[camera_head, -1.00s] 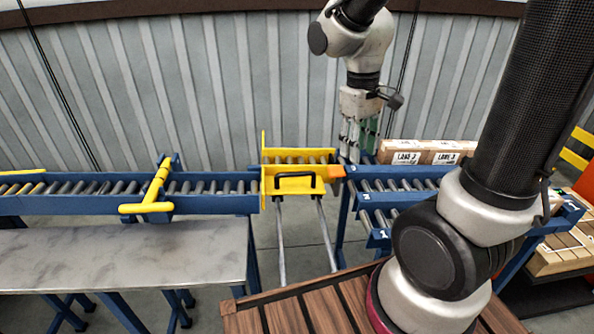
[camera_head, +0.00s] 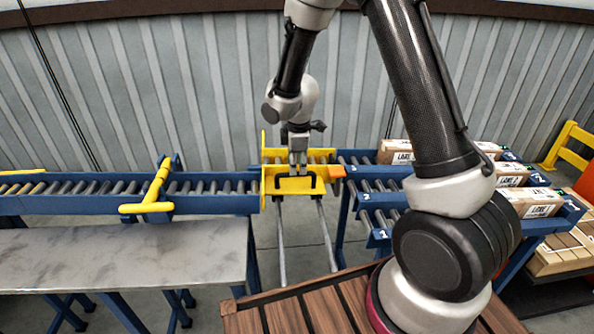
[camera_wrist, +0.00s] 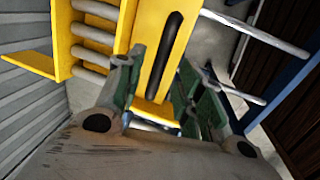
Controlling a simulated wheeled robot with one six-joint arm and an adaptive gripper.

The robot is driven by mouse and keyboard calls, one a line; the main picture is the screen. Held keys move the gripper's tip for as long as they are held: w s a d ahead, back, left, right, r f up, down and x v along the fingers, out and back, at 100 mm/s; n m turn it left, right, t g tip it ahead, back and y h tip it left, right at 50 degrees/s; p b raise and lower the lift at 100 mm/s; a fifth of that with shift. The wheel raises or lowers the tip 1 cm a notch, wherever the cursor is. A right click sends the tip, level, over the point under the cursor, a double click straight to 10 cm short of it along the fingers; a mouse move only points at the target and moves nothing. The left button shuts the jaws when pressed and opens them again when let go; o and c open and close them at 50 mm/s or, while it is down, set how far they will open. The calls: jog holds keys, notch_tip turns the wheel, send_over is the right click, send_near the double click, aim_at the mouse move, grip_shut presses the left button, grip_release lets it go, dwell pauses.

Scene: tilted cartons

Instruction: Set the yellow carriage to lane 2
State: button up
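The yellow carriage (camera_head: 271,186) with short rollers stands at the far end of its two rails, in line with the rearmost lane on the right. My gripper (camera_head: 298,170) points down just over the handle. In the wrist view the carriage (camera_wrist: 92,58) is at upper left, and the handle (camera_wrist: 172,42) runs towards the gap between my green fingers (camera_wrist: 166,100). The fingers are apart; no firm contact with the handle shows.
A blue roller conveyor (camera_head: 215,204) with a yellow stop (camera_head: 157,188) is at left. Three numbered lanes lie at right, holding cartons (camera_head: 532,202) labelled by lane. The rails (camera_head: 280,250) run clear towards me. A grey table (camera_head: 120,262) is at front left.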

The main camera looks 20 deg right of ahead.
jog(key=shift+w+d+f, duration=0.1)
jog(key=shift+w+f, duration=0.05)
jog(key=shift+f, duration=0.7)
jog(key=shift+w+f, duration=0.15)
jog(key=shift+f, duration=0.7)
grip_shut()
